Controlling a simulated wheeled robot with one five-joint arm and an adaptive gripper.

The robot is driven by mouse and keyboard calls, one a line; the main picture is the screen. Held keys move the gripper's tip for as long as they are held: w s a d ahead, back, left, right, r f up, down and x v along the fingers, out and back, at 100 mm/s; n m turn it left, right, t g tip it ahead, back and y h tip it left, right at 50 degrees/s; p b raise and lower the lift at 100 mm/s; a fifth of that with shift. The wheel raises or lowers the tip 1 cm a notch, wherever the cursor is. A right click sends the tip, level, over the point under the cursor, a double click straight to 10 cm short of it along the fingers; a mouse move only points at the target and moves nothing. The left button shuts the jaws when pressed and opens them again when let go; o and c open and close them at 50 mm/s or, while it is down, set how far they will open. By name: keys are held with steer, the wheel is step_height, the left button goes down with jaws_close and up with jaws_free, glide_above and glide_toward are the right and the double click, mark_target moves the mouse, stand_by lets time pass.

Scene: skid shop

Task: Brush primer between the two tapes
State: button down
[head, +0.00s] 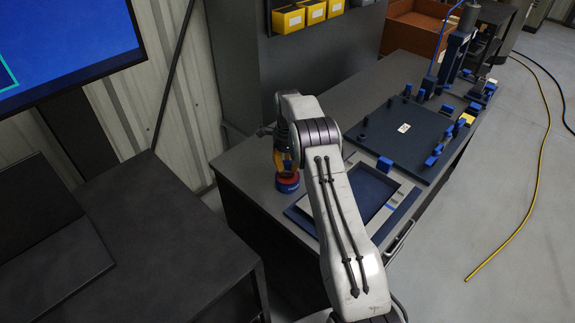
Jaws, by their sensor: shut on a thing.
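My gripper (283,146) is at the left side of the bench, partly hidden behind my own arm. It is shut on a yellow-orange thing (282,161), which looks like the brush. The thing hangs over a red and blue round pot (287,185); I cannot tell whether its lower end is inside. A grey frame (401,203) around a dark blue panel (372,188) lies right of my arm. Small coloured strips, one greenish, sit on the frame's right side and may be the tapes.
A dark fixture plate (405,137) with blue clamps lies farther back on the bench (232,172). A press-like machine (456,47) and an orange-brown bin (413,28) stand behind. Yellow bins (288,19) hang above. A dark table (150,235) is at the left.

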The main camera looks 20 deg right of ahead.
mark_target(287, 164)
steer(key=shift+r+p, duration=1.65)
steer(key=shift+r, duration=1.25)
steer(key=s+a+r+n, duration=0.1)
steer(key=s+a+n, duration=0.3)
steer(key=n, duration=0.7)
steer(key=s+a+r+n, duration=0.2)
steer(key=s+a+n, duration=0.2)
steer(key=s+n, duration=0.3)
steer(key=s+a+r+n+b, duration=0.1)
steer(key=s+a+n, duration=0.3)
steer(key=n, duration=1.1)
steer(key=shift+s+a+r, duration=0.25)
steer(key=shift+s+a, duration=0.05)
steer(key=shift+s, duration=0.95)
